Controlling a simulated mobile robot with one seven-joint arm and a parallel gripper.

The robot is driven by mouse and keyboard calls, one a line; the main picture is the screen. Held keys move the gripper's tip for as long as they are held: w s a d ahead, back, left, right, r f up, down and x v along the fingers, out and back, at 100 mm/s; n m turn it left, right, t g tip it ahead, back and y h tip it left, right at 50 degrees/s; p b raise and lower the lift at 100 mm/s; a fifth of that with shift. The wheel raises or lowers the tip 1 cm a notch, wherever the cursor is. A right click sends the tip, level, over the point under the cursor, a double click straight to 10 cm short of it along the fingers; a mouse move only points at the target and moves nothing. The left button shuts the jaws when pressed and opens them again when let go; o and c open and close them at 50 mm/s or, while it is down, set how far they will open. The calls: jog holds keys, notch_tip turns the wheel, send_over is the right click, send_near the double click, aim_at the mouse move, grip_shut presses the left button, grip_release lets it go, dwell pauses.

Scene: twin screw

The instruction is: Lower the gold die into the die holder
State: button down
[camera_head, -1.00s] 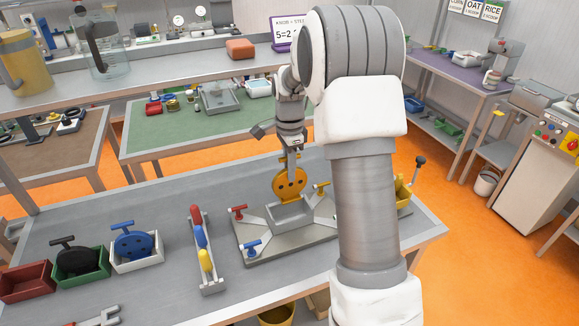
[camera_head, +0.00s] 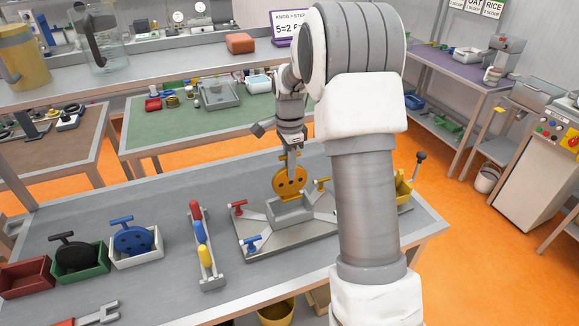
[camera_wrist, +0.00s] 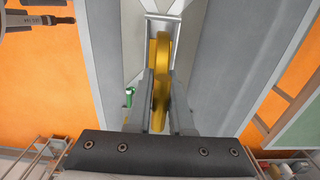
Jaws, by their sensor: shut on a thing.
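The gold die (camera_head: 289,182) is a round disc with dark holes and a handle on top. My gripper (camera_head: 291,158) is shut on its handle and holds it upright over the die holder. The die holder (camera_head: 290,211) is a grey open box on a grey base plate. The die's lower edge is at about the holder's rim; I cannot tell whether it is inside. In the wrist view the die (camera_wrist: 161,60) is edge-on between my fingers (camera_wrist: 160,115), and part of the holder (camera_wrist: 163,18) shows beyond it.
Red (camera_head: 238,206), blue (camera_head: 252,242) and yellow (camera_head: 322,184) clamp handles stand around the holder. A rack with coloured handles (camera_head: 203,250) is to the left. A blue die (camera_head: 133,238) and a black die (camera_head: 74,257) sit in bins farther left. My arm hides the plate's right side.

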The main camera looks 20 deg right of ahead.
aim_at(290, 194)
jog(key=shift+f, duration=0.1)
jog(key=shift+f+b, duration=2.3)
jog(key=shift+f, duration=1.1)
jog(key=shift+f+b, duration=0.35)
jog(key=shift+f, duration=0.3)
jog(key=c, duration=0.7)
grip_release()
notch_tip(290, 194, up, 17)
jog(key=shift+r, duration=0.25)
